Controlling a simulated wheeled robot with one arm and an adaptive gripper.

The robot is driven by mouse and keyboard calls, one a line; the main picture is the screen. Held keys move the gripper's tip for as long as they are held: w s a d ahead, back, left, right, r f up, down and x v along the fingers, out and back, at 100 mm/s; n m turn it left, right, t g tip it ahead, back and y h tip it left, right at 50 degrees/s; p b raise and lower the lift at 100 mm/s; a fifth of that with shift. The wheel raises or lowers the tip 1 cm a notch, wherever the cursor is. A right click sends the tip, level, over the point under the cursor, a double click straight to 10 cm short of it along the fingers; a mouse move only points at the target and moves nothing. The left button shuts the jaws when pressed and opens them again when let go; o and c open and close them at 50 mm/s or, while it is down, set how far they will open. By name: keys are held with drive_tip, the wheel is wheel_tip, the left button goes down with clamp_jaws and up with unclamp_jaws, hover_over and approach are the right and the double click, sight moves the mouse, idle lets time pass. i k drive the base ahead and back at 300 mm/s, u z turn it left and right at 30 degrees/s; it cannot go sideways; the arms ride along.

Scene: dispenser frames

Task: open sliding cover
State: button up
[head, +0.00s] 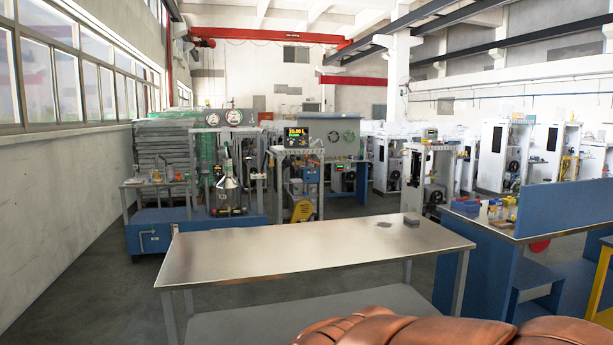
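I cannot pick out a sliding cover for certain at this distance. A dispenser frame (298,152) with a lit display (297,137) stands upright beyond the metal table, near the middle of the head view. White cabinet-like frames (428,176) with dark openings stand to its right, and several more recede behind them. Whether any cover on them is open or closed is too small to tell. My gripper is not in view.
A blue workbench (480,262) with small items stands at the right. A blue-based rig (150,238) stands at the left. Grey floor (75,290) is clear at the left.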

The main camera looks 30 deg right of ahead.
sight(309, 175)
drive_tip(key=u, duration=0.55)
drive_tip(key=i, duration=5.35)
drive_tip(key=z, duration=1.75)
drive_tip(key=i, duration=3.45)
drive_tip(key=z, duration=0.15)
